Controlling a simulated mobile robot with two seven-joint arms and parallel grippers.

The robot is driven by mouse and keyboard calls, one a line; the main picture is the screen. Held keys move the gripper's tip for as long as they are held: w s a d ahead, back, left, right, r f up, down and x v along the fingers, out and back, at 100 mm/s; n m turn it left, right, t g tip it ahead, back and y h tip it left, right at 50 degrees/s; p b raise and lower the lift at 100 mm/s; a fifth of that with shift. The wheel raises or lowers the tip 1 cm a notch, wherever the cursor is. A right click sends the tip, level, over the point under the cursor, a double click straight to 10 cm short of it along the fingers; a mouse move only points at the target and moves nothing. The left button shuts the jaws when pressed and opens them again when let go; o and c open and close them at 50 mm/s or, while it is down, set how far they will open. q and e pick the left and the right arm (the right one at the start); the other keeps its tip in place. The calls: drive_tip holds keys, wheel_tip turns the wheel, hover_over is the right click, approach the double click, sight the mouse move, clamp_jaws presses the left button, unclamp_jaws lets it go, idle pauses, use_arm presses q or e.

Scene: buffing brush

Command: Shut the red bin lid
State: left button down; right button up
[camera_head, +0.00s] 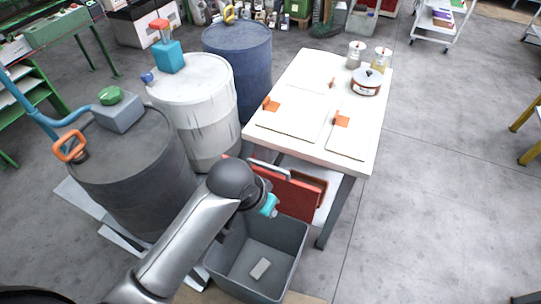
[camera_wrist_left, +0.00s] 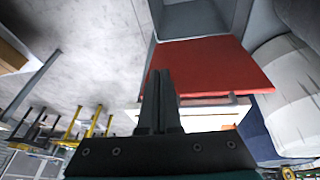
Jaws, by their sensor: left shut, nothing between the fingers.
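The grey bin (camera_head: 256,258) stands open on the floor in front of the white table. Its red lid (camera_head: 297,197) is raised, standing steeply at the bin's table side. A light grey handle (camera_head: 268,171) shows near the lid's top edge. My left arm crosses in front of the bin, and its gripper (camera_head: 268,205) is at the lid, with the fingers mostly hidden in the head view. In the left wrist view the fingers (camera_wrist_left: 160,75) are shut and empty, overlapping the edge of the red lid (camera_wrist_left: 212,66); I cannot tell whether they touch it. My right gripper is not visible.
A small light block (camera_head: 261,268) lies inside the bin. The white table (camera_head: 311,146) with boards and cans stands behind the lid. A dark drum (camera_head: 132,175), a white drum (camera_head: 199,110) and a blue drum (camera_head: 240,65) stand to the left.

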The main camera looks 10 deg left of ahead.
use_arm(q)
approach(280, 171)
wheel_tip(280, 171, down, 3)
drive_tip(key=s+d, duration=0.2)
drive_tip(key=d, duration=0.1)
drive_tip(key=w+a+r+n+y, duration=0.15)
drive_tip(key=w+a+r, duration=0.3)
drive_tip(key=w, duration=0.45)
drive_tip(key=b+x, duration=0.3)
drive_tip(key=x, duration=0.7)
drive_tip(key=shift+s+a+r+p, duration=0.15)
drive_tip(key=shift+s+p, duration=0.25)
drive_tip(key=shift+s, duration=0.75)
drive_tip(key=shift+s+a+r+p, duration=0.15)
drive_tip(key=shift+s+p, duration=0.25)
drive_tip(key=shift+s, duration=0.7)
drive_tip(key=shift+d, duration=0.1)
